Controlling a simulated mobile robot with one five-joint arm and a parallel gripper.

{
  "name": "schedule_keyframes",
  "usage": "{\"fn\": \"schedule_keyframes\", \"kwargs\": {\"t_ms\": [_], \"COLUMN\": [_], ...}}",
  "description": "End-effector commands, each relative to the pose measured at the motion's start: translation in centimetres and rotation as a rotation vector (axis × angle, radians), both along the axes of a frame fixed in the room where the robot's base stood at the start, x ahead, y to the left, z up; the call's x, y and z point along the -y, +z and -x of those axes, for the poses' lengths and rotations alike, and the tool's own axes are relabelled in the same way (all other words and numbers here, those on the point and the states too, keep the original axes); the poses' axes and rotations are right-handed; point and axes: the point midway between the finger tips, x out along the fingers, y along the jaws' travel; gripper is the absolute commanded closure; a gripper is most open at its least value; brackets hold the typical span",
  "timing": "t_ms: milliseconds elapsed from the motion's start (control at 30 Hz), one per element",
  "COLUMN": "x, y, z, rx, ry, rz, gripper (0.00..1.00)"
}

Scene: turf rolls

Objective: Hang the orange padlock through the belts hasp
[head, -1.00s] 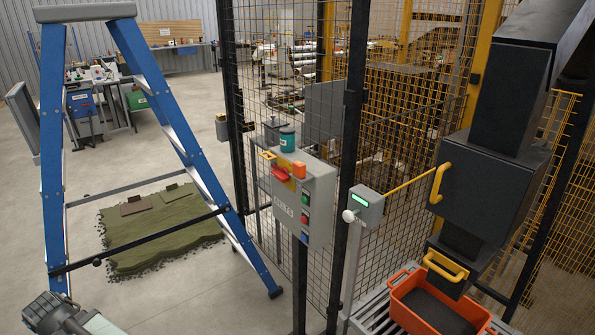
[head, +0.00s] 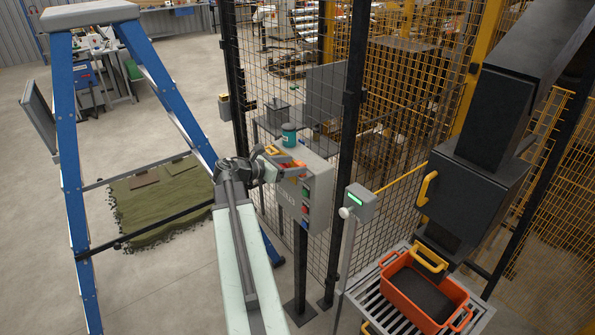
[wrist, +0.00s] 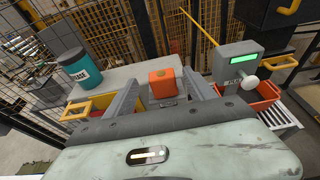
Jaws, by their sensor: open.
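The orange padlock (wrist: 162,82) is a small block on the top of the grey control box, near its edge, in the wrist view. My gripper (wrist: 158,90) is open, with one finger on each side of the padlock; I cannot tell whether either touches it. The red handle and yellow plate there are mostly hidden, and I cannot make out the belts hasp.
A teal jar (head: 289,136) stands on the box, left of my fingers in the wrist view (wrist: 80,70). Mesh fencing (head: 330,235) rises behind. A post with a green-lit box (head: 358,202) and an orange bin (head: 390,292) are right. A blue stepladder (head: 72,180) is left.

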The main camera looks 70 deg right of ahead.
Motion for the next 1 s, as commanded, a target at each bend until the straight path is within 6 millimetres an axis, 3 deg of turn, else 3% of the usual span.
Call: {"fn": "schedule_keyframes", "kwargs": {"t_ms": [267,500,733,967,1000], "x": [1.5,4.7,4.9,4.9,4.8], "y": [-0.6,-1.8,-1.6,-1.6,-1.6], "z": [1.0,3.1,3.2,3.2,3.2], "rx": [0.002,0.004,0.003,0.003,0.003], "ry": [-0.002,-0.001,0.001,0.002,0.002], "rz": [-0.001,-0.001,0.000,0.000,0.000], "gripper": [0.36,0.36,0.36,1.00,1.00]}}
